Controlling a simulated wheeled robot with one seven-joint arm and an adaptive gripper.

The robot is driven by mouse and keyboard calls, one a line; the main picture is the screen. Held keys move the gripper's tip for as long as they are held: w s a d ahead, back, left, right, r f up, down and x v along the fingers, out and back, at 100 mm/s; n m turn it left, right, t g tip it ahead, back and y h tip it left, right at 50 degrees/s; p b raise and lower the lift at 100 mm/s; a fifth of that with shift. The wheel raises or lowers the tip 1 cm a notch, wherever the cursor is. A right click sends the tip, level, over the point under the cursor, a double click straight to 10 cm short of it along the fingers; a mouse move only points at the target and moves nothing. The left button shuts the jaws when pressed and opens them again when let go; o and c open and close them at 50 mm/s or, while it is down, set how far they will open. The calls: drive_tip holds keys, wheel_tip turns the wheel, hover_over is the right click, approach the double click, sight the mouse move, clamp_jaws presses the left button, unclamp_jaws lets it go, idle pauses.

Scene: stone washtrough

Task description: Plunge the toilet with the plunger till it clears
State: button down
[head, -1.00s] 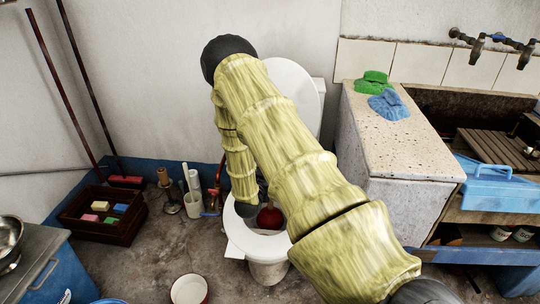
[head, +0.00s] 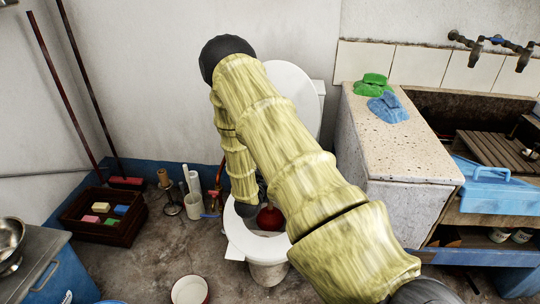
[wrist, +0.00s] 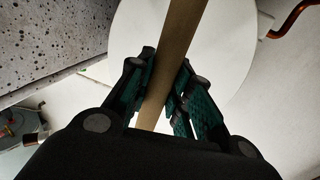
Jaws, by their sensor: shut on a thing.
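The white toilet (head: 246,243) stands against the back wall with its lid (head: 296,88) raised. The plunger's red cup (head: 270,218) shows inside the bowl, partly hidden by my arm. In the wrist view my gripper (wrist: 165,82) is shut on the plunger's wooden handle (wrist: 180,45), which runs on a slant between the green-padded fingers. The white round lid (wrist: 130,35) lies behind it there. In the head view my arm hides most of the handle and the gripper's fingers.
A stone block (head: 400,150) stands close to the right of the toilet, with green (head: 371,84) and blue cloths on top. A crate (head: 103,217) with sponges sits at the left. A white bowl (head: 190,290) is on the floor in front.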

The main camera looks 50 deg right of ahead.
drive_tip(key=shift+f+b, duration=1.2)
drive_tip(key=shift+f, duration=1.2)
drive_tip(key=shift+r, duration=0.2)
drive_tip(key=shift+r+p, duration=2.2)
drive_tip(key=shift+r, duration=0.75)
wheel_tip(320, 180, up, 20)
drive_tip(key=p, duration=1.3)
